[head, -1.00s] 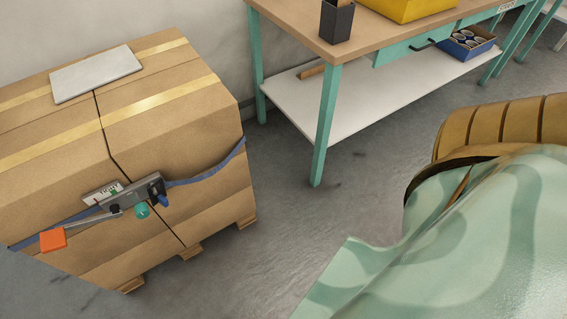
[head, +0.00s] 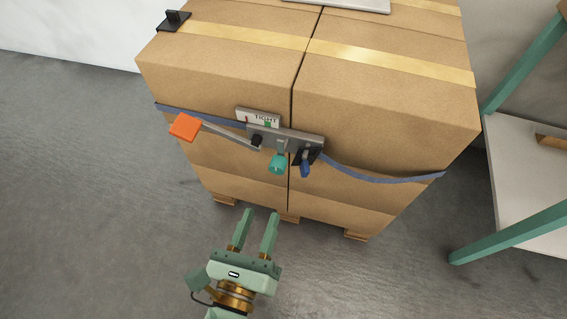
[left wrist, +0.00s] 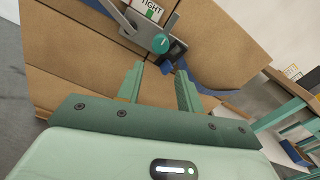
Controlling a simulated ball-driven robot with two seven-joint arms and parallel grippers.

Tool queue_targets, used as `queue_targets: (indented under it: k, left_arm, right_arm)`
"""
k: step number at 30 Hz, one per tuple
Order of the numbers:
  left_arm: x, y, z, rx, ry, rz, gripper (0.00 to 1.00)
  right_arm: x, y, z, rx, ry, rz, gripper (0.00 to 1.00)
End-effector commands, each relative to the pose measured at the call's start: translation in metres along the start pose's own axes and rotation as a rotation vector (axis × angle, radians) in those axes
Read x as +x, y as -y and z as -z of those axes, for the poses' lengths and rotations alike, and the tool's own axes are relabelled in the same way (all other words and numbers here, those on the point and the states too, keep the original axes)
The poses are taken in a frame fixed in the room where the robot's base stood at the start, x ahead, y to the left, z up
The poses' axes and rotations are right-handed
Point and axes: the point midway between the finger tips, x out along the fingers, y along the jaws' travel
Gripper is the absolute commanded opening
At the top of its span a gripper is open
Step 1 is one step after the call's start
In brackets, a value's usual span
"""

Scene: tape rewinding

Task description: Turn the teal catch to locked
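The teal catch (head: 278,163) is a round knob on the lower edge of the grey ratchet plate (head: 287,139), on the front of the strapped cardboard stack. It also shows in the left wrist view (left wrist: 161,43), just beyond my fingertips. An orange-ended lever (head: 185,127) reaches out to the left of the plate. A dark blue tab (head: 305,167) sits right of the catch. My left gripper (head: 259,213) is open and empty, below the catch and apart from it. My right gripper is not in view.
A blue strap (head: 385,179) runs around the boxes (head: 390,120) and sags at the right. A gauge reading TIGHT (head: 259,118) sits above the plate. A teal-legged table (head: 510,220) stands at the right. The floor in front is clear.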

Motion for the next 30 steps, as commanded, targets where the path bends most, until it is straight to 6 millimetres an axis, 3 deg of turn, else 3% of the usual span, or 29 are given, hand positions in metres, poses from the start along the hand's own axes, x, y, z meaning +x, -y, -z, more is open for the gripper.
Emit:
queue_targets:
  k: [9,15,27,28,30]
  left_arm:
    - [0.081,0.0,-0.001,0.0,0.004,0.0,0.37]
    - [0.113,0.0,0.0,0.002,0.001,0.001,0.37]
    - [0.123,0.0,0.001,0.002,-0.001,0.001,0.37]
    - [0.123,0.0,0.001,0.002,-0.001,0.001,0.34]
    - [0.123,0.0,0.001,0.002,-0.001,0.001,0.14]
  right_arm:
    - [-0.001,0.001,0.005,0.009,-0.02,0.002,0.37]
    - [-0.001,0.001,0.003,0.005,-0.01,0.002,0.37]
    - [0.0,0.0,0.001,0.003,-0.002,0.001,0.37]
    - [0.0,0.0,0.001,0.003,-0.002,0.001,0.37]
    - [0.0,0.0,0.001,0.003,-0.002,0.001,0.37]
